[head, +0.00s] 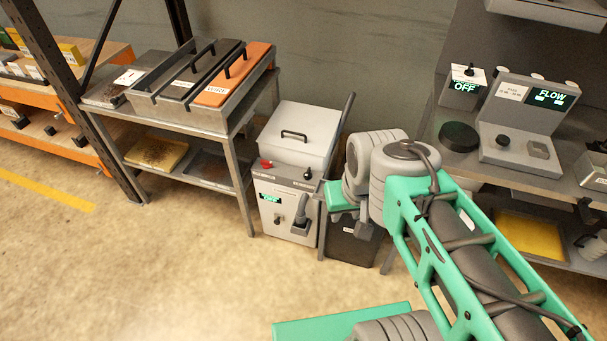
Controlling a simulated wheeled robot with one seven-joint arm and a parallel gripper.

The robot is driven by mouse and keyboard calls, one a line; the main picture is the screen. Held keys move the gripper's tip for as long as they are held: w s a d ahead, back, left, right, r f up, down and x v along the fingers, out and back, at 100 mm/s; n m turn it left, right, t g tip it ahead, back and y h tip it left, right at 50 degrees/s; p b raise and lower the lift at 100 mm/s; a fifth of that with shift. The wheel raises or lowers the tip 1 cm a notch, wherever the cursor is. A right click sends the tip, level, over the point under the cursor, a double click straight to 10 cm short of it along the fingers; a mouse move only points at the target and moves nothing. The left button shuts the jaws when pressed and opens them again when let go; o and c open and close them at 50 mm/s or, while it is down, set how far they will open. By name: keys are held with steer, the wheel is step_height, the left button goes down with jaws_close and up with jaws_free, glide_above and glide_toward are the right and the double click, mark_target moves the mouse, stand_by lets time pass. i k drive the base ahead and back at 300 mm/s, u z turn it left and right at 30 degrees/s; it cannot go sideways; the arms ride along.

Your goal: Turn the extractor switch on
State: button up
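A small switch box (463,88) stands on the right-hand bench, with a dark knob or toggle on its top. Its lit display reads OFF under a smaller line of text that is too small to read surely. A grey floor unit (287,205) with a second OFF display also stands between the benches; I cannot tell from its lettering what it is. My gripper (367,230) is at the end of my green arm, beside the floor unit, left of and below the switch box and well apart from it. The wrist partly hides it, and its fingers do not show clearly.
The bench (452,155) also carries a FLOW unit (524,118) and a round black disc (459,137). A left table (222,136) holds a tray with lidded bins. A dark bin (350,246) stands beside the floor unit. The floor in front is clear.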

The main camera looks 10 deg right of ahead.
mark_target(267, 165)
steer(key=u, duration=0.45)
steer(key=i, duration=1.1)
steer(key=z, duration=0.1)
